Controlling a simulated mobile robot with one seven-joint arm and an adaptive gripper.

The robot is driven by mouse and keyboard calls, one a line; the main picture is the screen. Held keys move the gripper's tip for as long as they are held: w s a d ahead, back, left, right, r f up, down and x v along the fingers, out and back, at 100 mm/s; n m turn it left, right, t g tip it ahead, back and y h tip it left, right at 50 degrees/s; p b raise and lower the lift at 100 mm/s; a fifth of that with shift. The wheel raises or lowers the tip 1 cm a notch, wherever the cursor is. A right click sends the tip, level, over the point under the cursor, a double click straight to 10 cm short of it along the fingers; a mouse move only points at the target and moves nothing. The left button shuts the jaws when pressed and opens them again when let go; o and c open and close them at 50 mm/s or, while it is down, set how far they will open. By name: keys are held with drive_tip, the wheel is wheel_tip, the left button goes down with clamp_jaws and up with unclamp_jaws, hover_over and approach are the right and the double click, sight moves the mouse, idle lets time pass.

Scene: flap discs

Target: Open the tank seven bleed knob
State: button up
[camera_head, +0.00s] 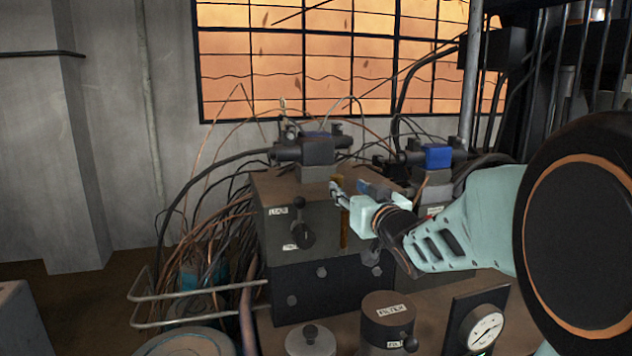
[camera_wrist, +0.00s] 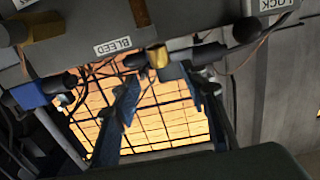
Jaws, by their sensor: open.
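A grey box (camera_head: 290,187) stands on the bench in the head view, with two labels and a black lever knob (camera_head: 300,228) on its front. In the wrist view a BLEED label (camera_wrist: 113,46) is on a grey face, with a small brass-coloured knob (camera_wrist: 157,57) next to it. No tank number is readable. My gripper (camera_head: 340,190) is in front of the box's right part in the head view. In the wrist view its blue-grey fingers (camera_wrist: 160,82) are apart, with the brass knob near and roughly between their tips. I cannot tell whether they touch it.
A LOCK label (camera_wrist: 272,4) is at the top right of the wrist view. Dark cables (camera_head: 205,160) crowd the box's left. A FILTER canister (camera_head: 387,318) and a gauge (camera_head: 480,328) stand in front. A bent metal rail (camera_head: 190,297) juts out left.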

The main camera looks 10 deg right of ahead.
sight(339, 179)
drive_tip(key=w, duration=0.3)
drive_tip(key=w+a, duration=0.1)
drive_tip(key=w, duration=0.4)
drive_tip(key=shift+w+a, duration=0.3)
drive_tip(key=shift+w, duration=0.1)
clamp_jaws()
